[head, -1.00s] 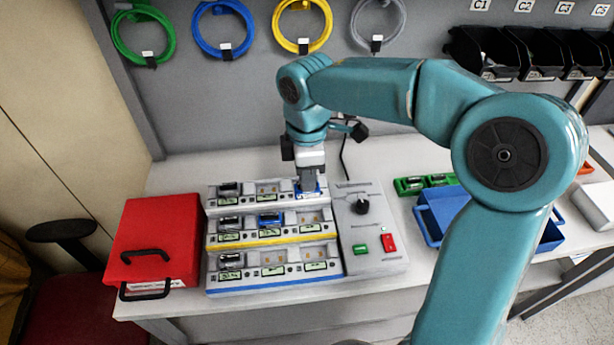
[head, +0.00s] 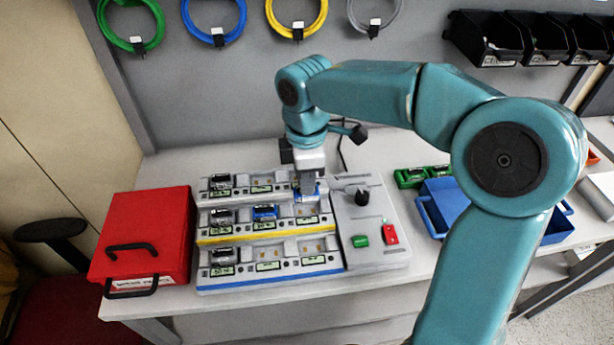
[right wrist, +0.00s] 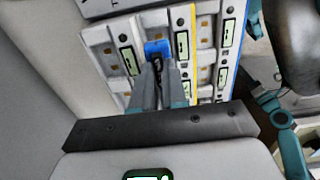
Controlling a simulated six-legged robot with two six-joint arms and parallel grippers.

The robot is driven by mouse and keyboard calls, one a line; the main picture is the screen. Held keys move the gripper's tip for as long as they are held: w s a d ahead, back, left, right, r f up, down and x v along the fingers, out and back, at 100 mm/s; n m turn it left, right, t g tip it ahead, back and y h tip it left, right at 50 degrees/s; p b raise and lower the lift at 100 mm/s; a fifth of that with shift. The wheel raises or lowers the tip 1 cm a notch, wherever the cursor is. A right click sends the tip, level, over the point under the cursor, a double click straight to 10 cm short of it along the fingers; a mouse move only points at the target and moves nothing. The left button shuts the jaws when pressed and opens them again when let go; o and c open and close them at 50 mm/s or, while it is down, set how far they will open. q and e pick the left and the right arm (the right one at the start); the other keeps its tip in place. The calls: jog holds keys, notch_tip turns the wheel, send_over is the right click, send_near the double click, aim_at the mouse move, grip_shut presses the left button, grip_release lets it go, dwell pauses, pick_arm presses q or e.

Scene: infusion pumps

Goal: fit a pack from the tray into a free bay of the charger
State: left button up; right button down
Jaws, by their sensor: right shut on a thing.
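The charger (head: 270,283) stands on the bench with three stepped rows of bays. My right gripper (head: 306,190) points down at the right end of the back row, shut on a blue pack (head: 304,196). The pack (right wrist: 157,48) shows beyond the fingers in the right wrist view, over the charger; I cannot tell if it is seated. Another blue pack (head: 265,212) sits in the middle bay of the middle row. Dark-and-silver packs fill the left bays. The blue tray (head: 428,222) is partly hidden behind my right arm. My left gripper is not in view.
A red box (head: 145,240) stands left of the charger. The charger's right panel has a black knob (head: 362,197), a green button (head: 360,241) and a red switch (head: 390,234). Green items (head: 410,177) lie behind the tray. Black bins (head: 487,40) hang on the back wall.

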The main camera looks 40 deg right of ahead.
jog(key=shift+f+b, duration=1.35)
jog(key=shift+f, duration=0.85)
jog(key=shift+f, duration=0.3)
jog(key=c, duration=1.1)
grip_release()
jog(key=shift+r, duration=0.1)
jog(key=shift+r, duration=0.3)
notch_tip(320, 180, up, 16)
jog(key=p, duration=0.2)
jog(key=shift+f, duration=0.2)
